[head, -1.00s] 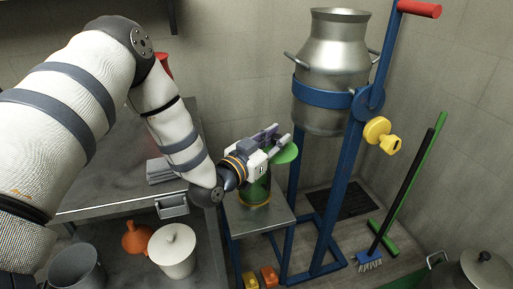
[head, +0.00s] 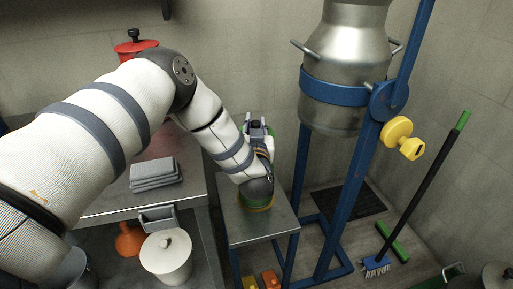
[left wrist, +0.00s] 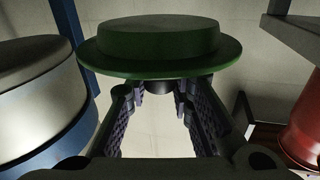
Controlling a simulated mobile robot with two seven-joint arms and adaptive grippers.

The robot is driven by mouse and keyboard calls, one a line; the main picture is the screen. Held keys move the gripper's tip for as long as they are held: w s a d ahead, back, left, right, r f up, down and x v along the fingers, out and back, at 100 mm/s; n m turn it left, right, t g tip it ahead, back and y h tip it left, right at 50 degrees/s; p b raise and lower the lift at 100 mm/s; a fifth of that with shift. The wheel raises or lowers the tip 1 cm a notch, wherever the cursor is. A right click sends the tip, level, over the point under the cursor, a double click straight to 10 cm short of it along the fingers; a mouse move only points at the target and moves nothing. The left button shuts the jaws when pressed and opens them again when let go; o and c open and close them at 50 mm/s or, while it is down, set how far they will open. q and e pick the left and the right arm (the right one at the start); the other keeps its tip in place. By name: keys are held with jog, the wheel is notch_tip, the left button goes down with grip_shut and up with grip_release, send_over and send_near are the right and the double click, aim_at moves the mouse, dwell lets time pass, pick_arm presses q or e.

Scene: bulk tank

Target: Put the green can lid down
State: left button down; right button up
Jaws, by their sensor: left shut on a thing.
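My left gripper (head: 257,128) is shut on the dark knob of the green can lid. In the left wrist view the lid (left wrist: 160,45) is a dark green disc with a raised step, held at the tips of both fingers (left wrist: 158,92). In the head view the lid is almost wholly hidden by the gripper. The gripper is above and behind the small metal stand (head: 265,224). The green can (head: 257,203) on that stand is mostly hidden by my left wrist. My right gripper is not in view.
A metal milk can (head: 345,50) in a blue frame (head: 336,190) stands close on the right, with a yellow knob (head: 402,138). A worktop at left holds folded grey cloths (head: 155,174) and a red can (head: 135,45). A white lidded bucket (head: 167,256) is below.

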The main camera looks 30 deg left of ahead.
pick_arm(q)
notch_tip(320, 180, down, 6)
jog(key=shift+r+b, duration=0.1)
jog(key=shift+b, duration=0.25)
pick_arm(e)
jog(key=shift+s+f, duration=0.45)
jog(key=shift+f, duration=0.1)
pick_arm(q)
jog(key=shift+f, duration=0.3)
jog(key=c, duration=1.4)
grip_release()
jog(key=shift+r, duration=0.1)
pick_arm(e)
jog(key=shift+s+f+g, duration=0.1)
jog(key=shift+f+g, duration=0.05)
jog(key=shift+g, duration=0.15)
